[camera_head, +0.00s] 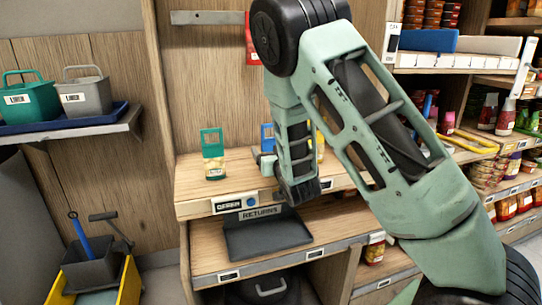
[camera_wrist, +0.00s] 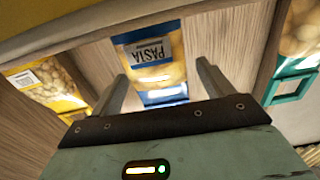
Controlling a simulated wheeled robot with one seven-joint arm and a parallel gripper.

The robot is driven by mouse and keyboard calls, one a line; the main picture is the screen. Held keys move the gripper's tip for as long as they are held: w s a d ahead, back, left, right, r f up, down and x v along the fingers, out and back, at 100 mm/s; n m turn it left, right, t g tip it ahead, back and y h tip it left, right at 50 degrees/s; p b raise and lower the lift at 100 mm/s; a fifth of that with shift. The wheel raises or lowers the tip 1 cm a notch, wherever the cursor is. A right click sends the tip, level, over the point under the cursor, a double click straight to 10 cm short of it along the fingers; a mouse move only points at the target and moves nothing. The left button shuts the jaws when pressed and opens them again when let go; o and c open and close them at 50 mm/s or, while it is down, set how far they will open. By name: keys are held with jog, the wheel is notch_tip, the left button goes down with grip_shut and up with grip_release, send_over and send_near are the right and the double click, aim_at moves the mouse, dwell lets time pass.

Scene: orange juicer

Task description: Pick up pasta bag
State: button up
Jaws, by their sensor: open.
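No contact is clear. In the head view, the bag (camera_head: 267,137) shows as a blue patch on the wooden shelf, mostly hidden behind my arm. The fingers cannot be made out there.
A green-topped bag (camera_head: 213,165) stands left of the pasta bag on the wooden shelf (camera_head: 190,192). A yellow bag (camera_wrist: 45,85) stands on the other side. A dark returns tray (camera_head: 268,237) sits below. Stocked shelves (camera_head: 490,150) fill the right.

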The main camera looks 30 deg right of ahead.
jog(key=shift+w+d, duration=0.1)
jog(key=shift+w, duration=0.3)
jog(key=c, duration=1.1)
